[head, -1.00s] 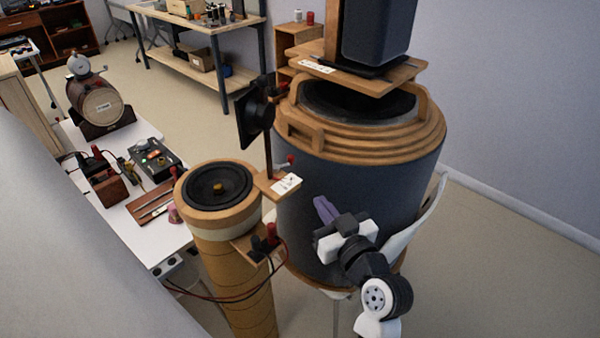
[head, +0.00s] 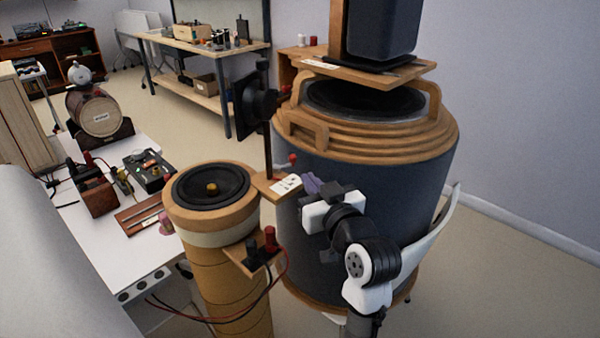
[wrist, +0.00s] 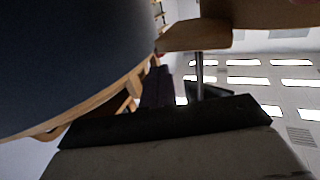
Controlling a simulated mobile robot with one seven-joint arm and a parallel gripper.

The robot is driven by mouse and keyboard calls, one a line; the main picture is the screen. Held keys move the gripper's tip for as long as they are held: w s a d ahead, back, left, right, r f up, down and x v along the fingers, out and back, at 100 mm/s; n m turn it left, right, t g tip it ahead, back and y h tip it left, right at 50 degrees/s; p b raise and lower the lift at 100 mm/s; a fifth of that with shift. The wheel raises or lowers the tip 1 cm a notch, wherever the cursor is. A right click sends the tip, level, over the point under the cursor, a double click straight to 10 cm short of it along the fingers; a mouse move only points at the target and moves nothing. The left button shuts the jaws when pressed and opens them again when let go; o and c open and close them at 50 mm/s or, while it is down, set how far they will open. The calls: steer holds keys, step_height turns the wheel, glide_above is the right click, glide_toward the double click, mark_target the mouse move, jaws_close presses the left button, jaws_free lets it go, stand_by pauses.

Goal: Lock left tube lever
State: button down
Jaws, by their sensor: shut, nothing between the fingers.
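The left tube (head: 228,285) is a tan cardboard tube with a black speaker cone (head: 211,187) in its top. A wooden bracket (head: 262,182) with a white label juts from its right rim. A small lever with a red knob (head: 292,158) stands at this bracket; its lower part is hard to make out. My gripper (head: 308,183) is shut and empty, its purple fingers close to the bracket's right end. I cannot tell whether they touch it. In the wrist view the fingers (wrist: 156,88) point up below a wooden piece (wrist: 194,36) and a metal rod (wrist: 199,75).
A large dark drum (head: 350,215) with a wooden rim stands right behind my gripper and fills the left of the wrist view. Red and black terminals (head: 262,243) with cables sit on the tube's front. A white table (head: 105,245) with instruments is at left.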

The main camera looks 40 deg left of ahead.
mark_target(295, 161)
steer(key=p+x, duration=0.1)
steer(key=x, duration=0.4)
steer(key=shift+w+a+r, duration=0.1)
steer(key=shift+w+a, duration=0.05)
steer(key=shift+a, duration=0.2)
steer(key=shift+w+a+n+g+y+b, duration=0.1)
steer(key=shift+w+n+g+y+b, duration=0.35)
steer(key=shift+n+g, duration=0.4)
steer(key=shift+w+a+g, duration=0.25)
steer(key=shift+g, duration=0.1)
